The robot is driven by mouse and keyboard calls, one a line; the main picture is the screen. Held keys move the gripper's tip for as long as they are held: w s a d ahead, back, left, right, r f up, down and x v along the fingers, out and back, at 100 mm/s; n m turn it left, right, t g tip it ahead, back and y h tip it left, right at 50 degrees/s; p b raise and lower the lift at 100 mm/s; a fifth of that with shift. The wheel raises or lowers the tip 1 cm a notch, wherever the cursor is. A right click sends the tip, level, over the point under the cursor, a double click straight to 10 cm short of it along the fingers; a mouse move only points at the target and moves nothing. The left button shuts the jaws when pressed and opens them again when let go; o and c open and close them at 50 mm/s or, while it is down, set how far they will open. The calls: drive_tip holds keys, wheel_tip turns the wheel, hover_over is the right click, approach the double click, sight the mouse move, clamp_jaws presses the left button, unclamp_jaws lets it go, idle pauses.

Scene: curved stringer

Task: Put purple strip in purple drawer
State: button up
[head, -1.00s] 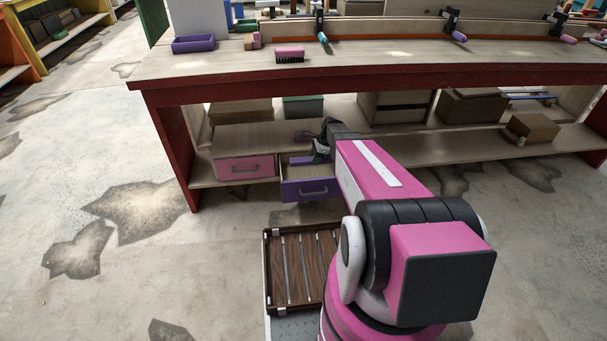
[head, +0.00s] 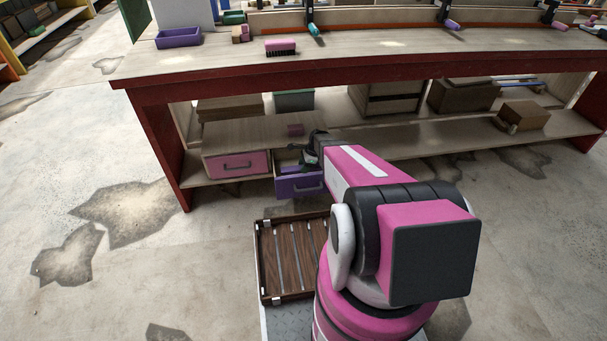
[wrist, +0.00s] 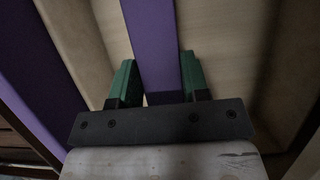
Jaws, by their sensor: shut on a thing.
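The purple strip (wrist: 152,45) is a long flat bar between the green fingers of my gripper (wrist: 158,85) in the wrist view. My gripper is shut on it. The purple drawer (head: 299,187) is pulled out under the bench in the head view. My gripper (head: 311,153) is at its opening, largely hidden by my arm. In the wrist view the purple drawer front (wrist: 40,90) runs along the left, with bare wood walls and floor around the strip. I cannot tell whether the strip touches the drawer floor.
A closed pink drawer (head: 237,165) is left of the purple one. The red-edged bench top (head: 350,70) overhangs the drawers. Boxes (head: 464,96) stand on the lower shelf. The floor at left is clear.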

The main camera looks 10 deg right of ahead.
drive_tip(key=shift+f, duration=2.4)
drive_tip(key=shift+f, duration=0.1)
drive_tip(key=o, duration=1)
drive_tip(key=shift+c, duration=0.2)
